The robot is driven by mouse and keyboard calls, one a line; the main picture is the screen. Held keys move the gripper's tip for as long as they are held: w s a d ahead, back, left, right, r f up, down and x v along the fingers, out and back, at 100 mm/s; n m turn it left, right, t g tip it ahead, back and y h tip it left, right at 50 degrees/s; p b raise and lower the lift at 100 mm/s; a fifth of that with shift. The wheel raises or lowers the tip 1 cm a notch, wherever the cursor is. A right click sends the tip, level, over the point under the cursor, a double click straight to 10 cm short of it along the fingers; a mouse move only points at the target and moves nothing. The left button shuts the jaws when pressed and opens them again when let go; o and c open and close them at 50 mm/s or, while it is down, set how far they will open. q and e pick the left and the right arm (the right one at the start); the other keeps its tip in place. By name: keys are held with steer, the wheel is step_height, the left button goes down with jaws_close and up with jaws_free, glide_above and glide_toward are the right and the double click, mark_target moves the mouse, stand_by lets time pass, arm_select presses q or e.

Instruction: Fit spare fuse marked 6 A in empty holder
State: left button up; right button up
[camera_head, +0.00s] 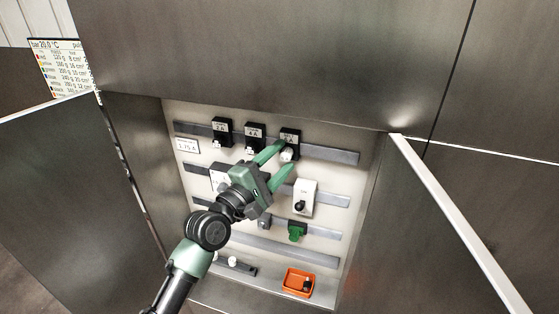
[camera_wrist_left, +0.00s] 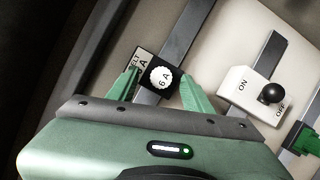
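My left gripper (camera_head: 279,156) reaches into the open cabinet, at the right-hand black holder (camera_head: 290,138) of the top row. In the left wrist view a round white cap marked 6 A (camera_wrist_left: 162,78) sits at the front of this black holder (camera_wrist_left: 146,80). The cap also shows in the head view (camera_head: 287,155). The green fingers of the left gripper (camera_wrist_left: 160,76) stand on either side of the cap, open, with gaps between fingers and cap. The label beside the cap is partly hidden by a finger. My right gripper is not in view.
Two other black holders (camera_head: 222,132) (camera_head: 255,137) with white caps share the top rail. A white ON/OFF switch (camera_head: 305,197) is on the rail below. A green part (camera_head: 297,231) and an orange tray (camera_head: 288,289) sit lower. Open doors (camera_head: 70,170) (camera_head: 430,230) flank the cabinet.

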arm_select(q)
steer(key=shift+s+a+f, duration=0.1)
steer(key=shift+s+a, duration=0.05)
steer(key=shift+s, duration=0.1)
steer(key=b+v, duration=0.1)
steer(key=v, duration=0.6)
